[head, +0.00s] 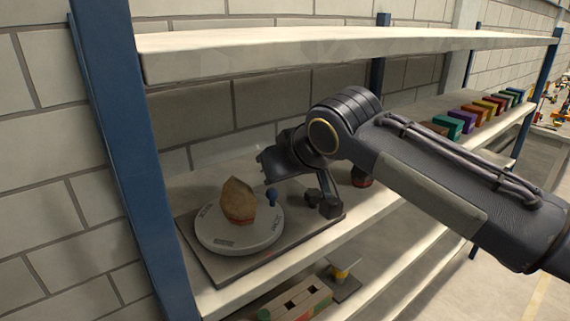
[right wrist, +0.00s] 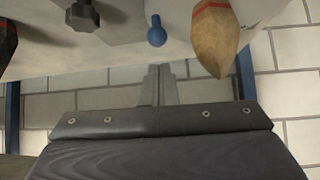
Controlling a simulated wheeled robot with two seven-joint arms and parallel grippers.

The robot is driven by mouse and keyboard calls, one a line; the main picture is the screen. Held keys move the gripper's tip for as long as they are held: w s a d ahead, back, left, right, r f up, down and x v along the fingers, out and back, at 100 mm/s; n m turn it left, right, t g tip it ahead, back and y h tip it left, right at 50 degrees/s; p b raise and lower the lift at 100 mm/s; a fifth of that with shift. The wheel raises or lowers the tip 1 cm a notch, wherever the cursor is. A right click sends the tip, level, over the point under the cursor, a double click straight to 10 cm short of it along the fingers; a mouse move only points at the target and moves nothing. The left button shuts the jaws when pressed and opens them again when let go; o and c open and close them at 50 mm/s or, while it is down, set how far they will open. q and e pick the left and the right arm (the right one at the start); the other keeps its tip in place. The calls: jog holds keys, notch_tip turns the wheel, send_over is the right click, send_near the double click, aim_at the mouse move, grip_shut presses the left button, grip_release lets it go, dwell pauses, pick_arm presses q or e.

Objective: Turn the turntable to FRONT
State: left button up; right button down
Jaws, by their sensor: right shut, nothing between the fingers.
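The turntable (head: 262,238) is a light grey disc on a dark square base plate (head: 205,265), on the middle shelf at the left. Its rim carries small dark lettering that I cannot read. A brown pointed object (head: 238,200) stands on the disc; the right wrist view shows it inverted, with a red band (right wrist: 222,35). A blue round-headed peg (head: 272,196) rises near the disc's far right edge, also seen in the right wrist view (right wrist: 156,37). My right gripper (right wrist: 158,72) is shut and empty, above and behind the peg, apart from it. My left gripper is not in view.
The upper shelf (head: 300,45) overhangs the space, and a blue upright (head: 130,150) stands at left. Several coloured blocks (head: 470,117) line the shelf farther right.

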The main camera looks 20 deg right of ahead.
aim_at(271, 189)
jog(key=x, duration=0.4)
jog(key=shift+w+a+f+p, duration=0.1)
jog(key=shift+w+f+p, duration=0.2)
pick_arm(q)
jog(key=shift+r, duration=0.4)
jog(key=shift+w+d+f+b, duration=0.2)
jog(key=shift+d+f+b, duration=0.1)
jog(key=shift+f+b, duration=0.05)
pick_arm(e)
jog(key=shift+s+m+h, duration=0.35)
jog(key=shift+m+h, duration=0.05)
jog(key=shift+m, duration=0.1)
